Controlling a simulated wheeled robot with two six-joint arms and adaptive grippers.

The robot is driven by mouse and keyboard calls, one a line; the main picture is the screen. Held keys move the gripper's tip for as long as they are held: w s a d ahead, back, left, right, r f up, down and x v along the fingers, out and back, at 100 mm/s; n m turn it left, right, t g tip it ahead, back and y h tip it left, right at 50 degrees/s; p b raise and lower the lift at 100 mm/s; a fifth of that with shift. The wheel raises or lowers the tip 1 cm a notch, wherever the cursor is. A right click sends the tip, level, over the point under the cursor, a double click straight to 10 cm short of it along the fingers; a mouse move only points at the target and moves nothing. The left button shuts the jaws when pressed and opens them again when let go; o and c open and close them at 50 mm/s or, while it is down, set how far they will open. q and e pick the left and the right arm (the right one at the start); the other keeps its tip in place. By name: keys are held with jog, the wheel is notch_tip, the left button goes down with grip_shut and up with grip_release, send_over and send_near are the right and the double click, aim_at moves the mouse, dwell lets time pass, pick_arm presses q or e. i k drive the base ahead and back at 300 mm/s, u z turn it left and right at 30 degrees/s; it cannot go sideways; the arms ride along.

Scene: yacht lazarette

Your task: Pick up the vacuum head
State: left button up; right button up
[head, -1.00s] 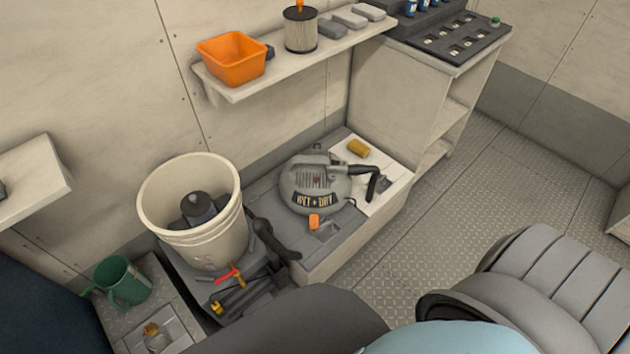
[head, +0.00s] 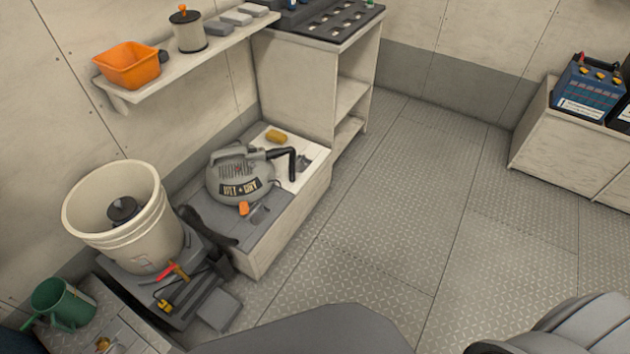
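Neither gripper's fingers show in the head view. Grey parts of my own body fill the bottom edge and the lower right corner, apart from the vacuum head.
A cream bucket (head: 120,215) with a dark part inside stands left of the bench, beside a green watering can (head: 62,304). A yellow-brown sponge-like block (head: 276,136) lies behind the vacuum head. A shelf (head: 205,62) overhangs behind. The checkered floor (head: 400,220) to the right is clear.

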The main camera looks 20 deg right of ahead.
aim_at(230, 178)
jog(key=z, duration=0.3)
jog(key=k, duration=0.55)
jog(key=z, duration=0.85)
jog(key=i, duration=1.35)
jog(key=u, duration=0.75)
jog(key=i, duration=0.85)
jog(key=u, duration=0.8)
